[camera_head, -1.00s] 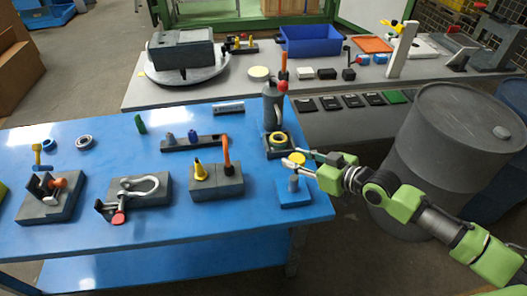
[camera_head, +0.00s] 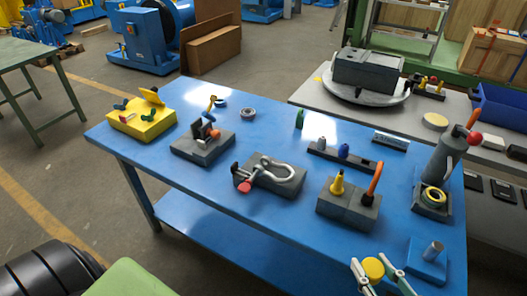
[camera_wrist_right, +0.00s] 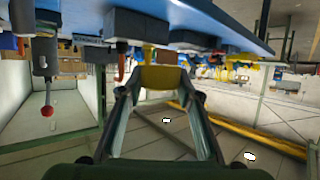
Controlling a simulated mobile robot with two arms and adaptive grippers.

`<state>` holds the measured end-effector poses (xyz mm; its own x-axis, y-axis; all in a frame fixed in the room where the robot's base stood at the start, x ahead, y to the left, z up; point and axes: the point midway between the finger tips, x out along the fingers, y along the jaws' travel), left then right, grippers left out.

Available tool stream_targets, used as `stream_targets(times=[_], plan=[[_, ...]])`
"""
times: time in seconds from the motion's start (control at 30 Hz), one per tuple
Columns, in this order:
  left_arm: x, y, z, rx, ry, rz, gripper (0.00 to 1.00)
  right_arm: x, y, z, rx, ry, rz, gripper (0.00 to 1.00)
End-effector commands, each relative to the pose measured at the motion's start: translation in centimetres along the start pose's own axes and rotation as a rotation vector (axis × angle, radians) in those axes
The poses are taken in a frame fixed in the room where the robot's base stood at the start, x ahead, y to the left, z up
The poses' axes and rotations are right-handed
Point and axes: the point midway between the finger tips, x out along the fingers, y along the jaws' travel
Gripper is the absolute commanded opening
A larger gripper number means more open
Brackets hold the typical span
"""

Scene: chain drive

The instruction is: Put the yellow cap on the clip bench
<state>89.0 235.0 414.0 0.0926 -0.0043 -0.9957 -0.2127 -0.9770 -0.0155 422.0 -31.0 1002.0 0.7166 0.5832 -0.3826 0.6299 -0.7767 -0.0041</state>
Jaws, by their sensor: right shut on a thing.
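The yellow cap (camera_head: 373,268) is a small round disc between the fingertips of my right gripper (camera_head: 376,267), at the bottom right of the head view. The gripper is shut on it, left of the blue plate with a grey post (camera_head: 433,250). In the right wrist view the cap (camera_wrist_right: 163,77) fills the space between the fingertips. Several fixtures stand on the blue table; which one is the clip bench I cannot tell for sure. A yellow block with small clamp-like parts (camera_head: 143,122) stands at the table's far left. My left gripper is out of view.
On the blue table (camera_head: 290,240) stand a dark block with a yellow cone (camera_head: 345,207), a block with a shackle (camera_head: 270,178), a dark clamp block (camera_head: 203,147) and a grey bottle-like tool (camera_head: 446,158). The left front strip of the table is bare.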

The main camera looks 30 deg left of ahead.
Motion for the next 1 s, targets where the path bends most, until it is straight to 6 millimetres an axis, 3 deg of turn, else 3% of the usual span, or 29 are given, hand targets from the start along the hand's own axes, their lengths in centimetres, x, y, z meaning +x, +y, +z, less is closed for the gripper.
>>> stream_targets(times=[0.2,0.43,0.57,0.63,0.83,1.0], plan=[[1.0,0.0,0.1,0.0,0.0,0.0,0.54,-1.4,0.0,0.1,0.023,0.001,0.053,0.12],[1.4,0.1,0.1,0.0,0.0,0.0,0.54,-1.1,0.3,0.2,0.021,0.001,0.056,0.12],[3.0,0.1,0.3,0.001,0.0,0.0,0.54,0.8,1.9,0.7,0.018,0.005,0.059,0.12],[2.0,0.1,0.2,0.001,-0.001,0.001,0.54,1.9,3.1,0.4,0.019,-0.002,0.059,0.12],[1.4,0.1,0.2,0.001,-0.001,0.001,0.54,6.0,6.5,1.1,0.022,-0.002,0.057,0.12],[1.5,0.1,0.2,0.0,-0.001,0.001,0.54,9.1,8.4,3.5,0.023,-0.004,0.055,0.12]])
